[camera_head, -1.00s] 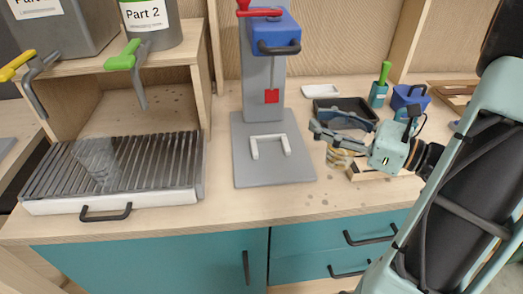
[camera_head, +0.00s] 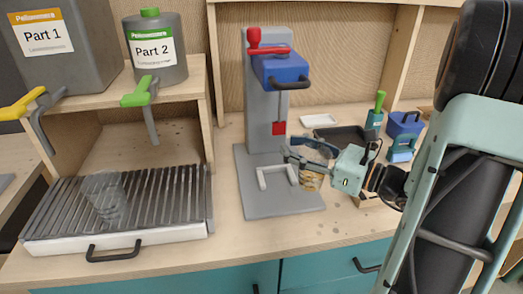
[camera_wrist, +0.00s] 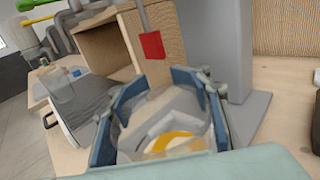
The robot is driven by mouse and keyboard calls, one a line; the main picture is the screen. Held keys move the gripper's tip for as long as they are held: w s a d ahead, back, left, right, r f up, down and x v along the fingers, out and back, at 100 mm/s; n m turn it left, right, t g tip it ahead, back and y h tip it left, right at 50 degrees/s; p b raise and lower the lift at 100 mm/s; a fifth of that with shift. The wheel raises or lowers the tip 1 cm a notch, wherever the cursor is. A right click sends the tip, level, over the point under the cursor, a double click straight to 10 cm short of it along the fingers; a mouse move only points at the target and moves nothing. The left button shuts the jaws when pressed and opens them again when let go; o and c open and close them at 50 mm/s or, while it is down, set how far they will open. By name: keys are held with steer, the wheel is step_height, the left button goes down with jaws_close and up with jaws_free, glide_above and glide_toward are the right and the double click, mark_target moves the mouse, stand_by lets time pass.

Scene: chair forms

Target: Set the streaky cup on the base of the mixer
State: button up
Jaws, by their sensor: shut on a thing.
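The mixer has a flat grey base (camera_head: 285,205) with a white U-shaped bracket (camera_head: 262,178), a grey column, a blue head (camera_head: 282,70) and a red paddle (camera_head: 279,128) on a rod. My gripper (camera_head: 308,156) is shut on the streaky cup (camera_head: 310,181), a clear cup with yellow-brown streaks. It holds the cup upright over the right part of the base, just right of the bracket. I cannot tell whether the cup touches the base. In the wrist view, the cup (camera_wrist: 165,125) sits between the two blue fingers, below the red paddle.
A clear cup (camera_head: 104,196) stands on the slatted grate (camera_head: 150,215) at left. Two containers with tap handles, Part 1 (camera_head: 65,60) and Part 2 (camera_head: 155,60), stand on the shelf above. A black tray (camera_head: 345,138) and small tools lie behind my gripper.

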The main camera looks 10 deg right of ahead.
steer(key=shift+w+a+f+b, duration=0.2)
steer(key=shift+w+a+f, duration=0.35)
steer(key=shift+w+a, duration=0.55)
steer(key=shift+w+a+f+b, duration=0.2)
steer(key=shift+w+a+f, duration=0.4)
steer(key=shift+w+a, duration=0.55)
steer(key=shift+w+a+f+b, duration=0.2)
steer(key=shift+w+a+f, duration=0.35)
steer(key=shift+w+a, duration=0.55)
steer(key=shift+f, duration=0.25)
steer(key=o, duration=1.1)
steer(key=shift+c, duration=0.2)
steer(key=shift+r, duration=0.1)
